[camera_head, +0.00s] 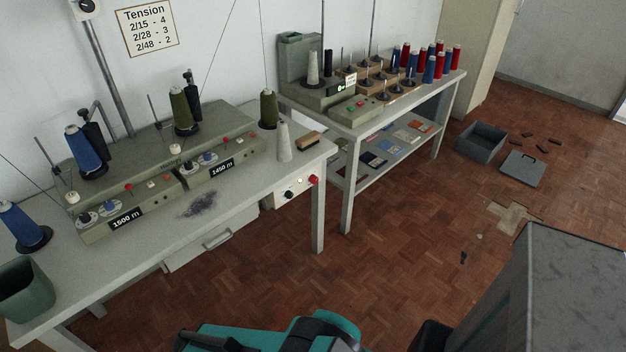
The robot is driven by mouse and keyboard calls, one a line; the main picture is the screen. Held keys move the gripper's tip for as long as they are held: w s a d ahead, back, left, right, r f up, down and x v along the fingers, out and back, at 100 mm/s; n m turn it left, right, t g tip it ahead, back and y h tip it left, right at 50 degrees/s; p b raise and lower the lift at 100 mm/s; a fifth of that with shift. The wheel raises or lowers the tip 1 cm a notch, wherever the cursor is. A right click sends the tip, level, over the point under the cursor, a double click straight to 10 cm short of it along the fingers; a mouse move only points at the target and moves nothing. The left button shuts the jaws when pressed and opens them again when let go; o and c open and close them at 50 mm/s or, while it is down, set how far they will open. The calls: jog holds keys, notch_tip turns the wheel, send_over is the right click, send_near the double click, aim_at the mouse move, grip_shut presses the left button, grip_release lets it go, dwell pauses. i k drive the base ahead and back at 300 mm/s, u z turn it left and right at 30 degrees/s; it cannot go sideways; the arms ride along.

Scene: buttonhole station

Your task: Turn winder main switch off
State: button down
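The winder (150,160) is a long grey-green machine on the left table, with cones of blue and green thread, small dials, red buttons and plates reading "1500 m" and "1450 m". A pale switch box (299,190) is fixed under the table's right front edge. It carries a round red knob (313,180) and a dark round knob (288,194). No label says which is the main switch, and their settings are too small to tell. Teal and black parts at the bottom edge look like mine; I cannot make out my gripper.
The table (70,290) has a drawer (212,246) below, a brush (308,138) and a green bin (24,290). A second table (400,115) holds another machine and several thread spools. A grey box (481,142) and its lid stand on the floor. A grey cabinet (570,290) is at right. Open parquet lies between.

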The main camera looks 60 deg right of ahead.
aim_at(313, 179)
jog(key=u, duration=0.6)
jog(key=k, duration=0.15)
jog(key=z, duration=2.55)
jog(key=k, duration=0.95)
jog(key=u, duration=0.2)
jog(key=i, duration=0.7)
jog(key=z, duration=0.05)
